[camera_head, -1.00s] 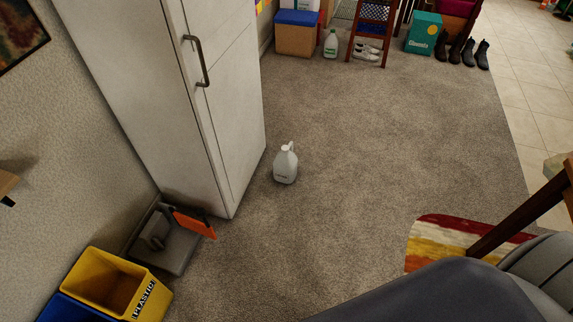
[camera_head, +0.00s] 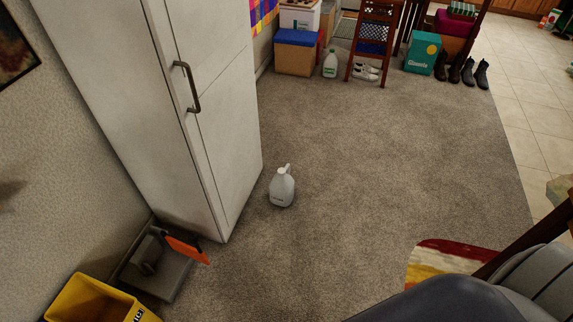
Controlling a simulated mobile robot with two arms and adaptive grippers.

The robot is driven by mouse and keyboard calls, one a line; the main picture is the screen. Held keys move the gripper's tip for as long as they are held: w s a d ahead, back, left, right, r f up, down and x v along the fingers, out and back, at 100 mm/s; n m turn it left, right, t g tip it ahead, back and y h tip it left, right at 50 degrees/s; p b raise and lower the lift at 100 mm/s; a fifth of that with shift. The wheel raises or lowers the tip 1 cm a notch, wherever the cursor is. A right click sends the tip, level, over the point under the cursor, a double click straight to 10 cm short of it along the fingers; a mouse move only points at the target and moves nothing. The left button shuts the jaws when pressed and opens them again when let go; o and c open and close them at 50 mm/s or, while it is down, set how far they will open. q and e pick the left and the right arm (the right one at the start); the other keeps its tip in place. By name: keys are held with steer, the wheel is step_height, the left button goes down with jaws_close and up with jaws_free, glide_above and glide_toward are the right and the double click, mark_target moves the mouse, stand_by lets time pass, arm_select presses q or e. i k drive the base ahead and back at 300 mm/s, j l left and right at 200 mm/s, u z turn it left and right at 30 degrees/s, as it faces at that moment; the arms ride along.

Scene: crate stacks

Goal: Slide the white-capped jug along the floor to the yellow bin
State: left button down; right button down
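The white-capped jug (camera_head: 282,189) stands upright on the grey carpet, close to the right side of a tall white cabinet. Its body is pale and translucent. The yellow bin (camera_head: 73,302) is at the bottom left, cut off by the picture's lower edge. Carpet and a grey box-like object lie between the jug and the bin. Neither of my grippers is in view, and nothing touches the jug.
The tall white cabinet (camera_head: 200,110) stands left of the jug. A grey object (camera_head: 160,270) with an orange panel (camera_head: 186,250) sits at its foot. A second jug (camera_head: 330,64), a chair (camera_head: 371,40) and boots are at the back. The middle carpet is clear.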

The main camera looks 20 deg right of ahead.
mark_target(281, 187)
steer(key=i+l+u, duration=0.1)
steer(key=l, duration=0.25)
steer(key=i+l+u, duration=0.1)
steer(key=l, duration=0.25)
steer(key=i+l+u, duration=0.1)
steer(key=i+l, duration=0.15)
steer(key=i+l+u, duration=0.1)
steer(key=l, duration=0.4)
steer(key=i+l+u, duration=0.1)
steer(key=l, duration=0.25)
steer(key=i+l+u, duration=0.1)
steer(key=l, duration=0.3)
steer(key=i, duration=0.05)
